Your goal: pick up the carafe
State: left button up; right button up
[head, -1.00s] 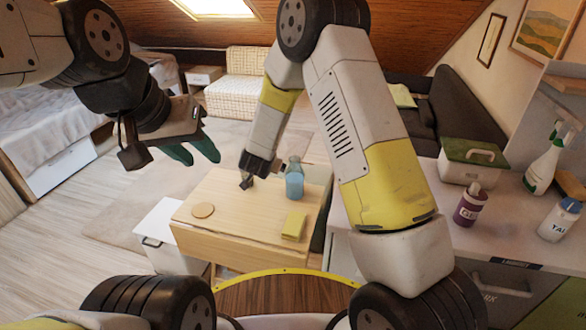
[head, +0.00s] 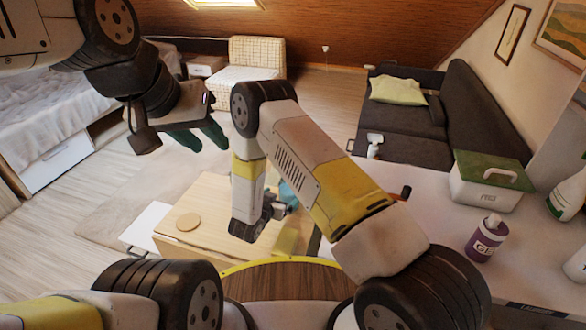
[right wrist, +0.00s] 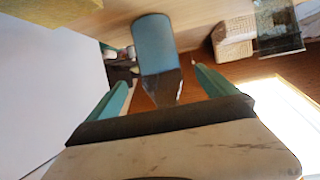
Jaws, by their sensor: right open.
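The carafe (right wrist: 155,45), blue with a clear, narrower end, lies between and just beyond the fingers of my right gripper (right wrist: 158,88) in the right wrist view. The gripper is open with a gap on both sides of it; I see no contact. In the head view the carafe (head: 290,192) stands on the small wooden table (head: 205,190), mostly hidden behind my right arm. The right fingertips are hidden there too. My left gripper (head: 200,138), with green fingers apart, is empty and raised at the left, away from the table.
A round coaster (head: 187,222) lies on the table. A yellow block (right wrist: 45,8) shows at the top left in the right wrist view. At the right, a counter (head: 410,205) holds a purple bottle (head: 485,240) and a green-lidded box (head: 487,185).

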jog(key=x, duration=0.8)
jog(key=shift+w+f, duration=0.1)
jog(key=shift+f, duration=0.1)
jog(key=c, duration=1.8)
jog(key=shift+r, duration=0.2)
notch_tip(320, 180, up, 10)
jog(key=shift+f, duration=0.15)
